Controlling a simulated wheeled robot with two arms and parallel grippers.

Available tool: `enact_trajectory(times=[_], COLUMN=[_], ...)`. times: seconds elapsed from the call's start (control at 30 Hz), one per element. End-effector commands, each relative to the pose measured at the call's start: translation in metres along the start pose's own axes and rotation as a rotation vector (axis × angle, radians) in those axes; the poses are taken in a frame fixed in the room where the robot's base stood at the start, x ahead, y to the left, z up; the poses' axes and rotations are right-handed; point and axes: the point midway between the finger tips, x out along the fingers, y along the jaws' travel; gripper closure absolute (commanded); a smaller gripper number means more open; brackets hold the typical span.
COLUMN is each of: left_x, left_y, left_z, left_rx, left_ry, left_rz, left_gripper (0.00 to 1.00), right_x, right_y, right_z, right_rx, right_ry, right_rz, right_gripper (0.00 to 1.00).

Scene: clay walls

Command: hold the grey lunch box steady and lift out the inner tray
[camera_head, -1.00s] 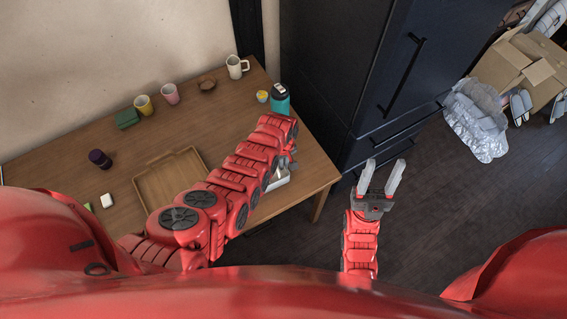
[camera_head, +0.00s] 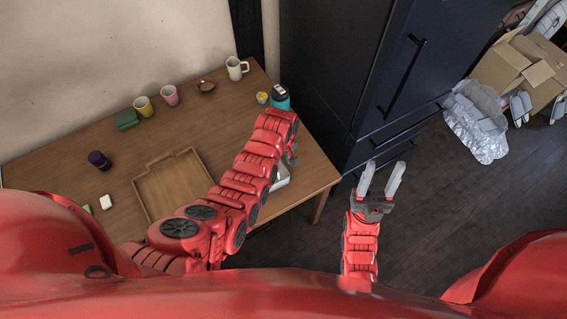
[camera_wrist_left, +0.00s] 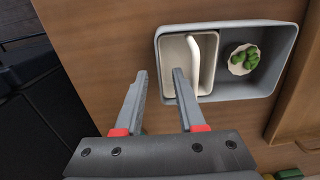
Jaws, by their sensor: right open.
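The grey lunch box (camera_wrist_left: 247,92) sits on the table, seen from above in the left wrist view. Its left part holds the pale inner tray (camera_wrist_left: 209,78), which has a curved white handle (camera_wrist_left: 194,60). My left gripper (camera_wrist_left: 160,73) is open and empty, with its fingers either side of the box's left wall in the picture; their height above it is unclear. In the head view my left arm hides most of the lunch box (camera_head: 281,181). My right gripper (camera_head: 381,180) is open and empty, off the table's right side above the floor.
A green item on a white round piece (camera_wrist_left: 243,60) lies in the box's right part. A wooden tray (camera_head: 171,184) is left of my left arm. A teal container (camera_head: 280,98), mugs and a green block (camera_head: 126,119) stand farther back. A dark cabinet (camera_head: 345,100) borders the table's right.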

Motion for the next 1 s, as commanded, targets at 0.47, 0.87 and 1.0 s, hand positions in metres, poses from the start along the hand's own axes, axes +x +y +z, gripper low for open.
enact_trajectory(times=[0.47, 0.87, 1.0], left_x=[-0.063, -0.135, -0.140], left_y=[0.002, 0.000, 0.000], left_z=[-0.002, 0.000, 0.000], left_rx=[0.000, 0.000, 0.000], left_ry=[0.007, 0.001, 0.001], left_rz=[0.007, 0.002, 0.001], left_gripper=[0.61, 0.61, 0.61], right_x=[-0.028, 0.020, 0.025], right_y=[-0.001, 0.001, 0.001], right_z=[0.005, -0.003, -0.004], right_rx=[0.000, 0.000, 0.000], right_ry=[0.000, 0.000, 0.000], right_rz=[0.000, 0.000, 0.000], right_gripper=[0.50, 0.50, 0.50])
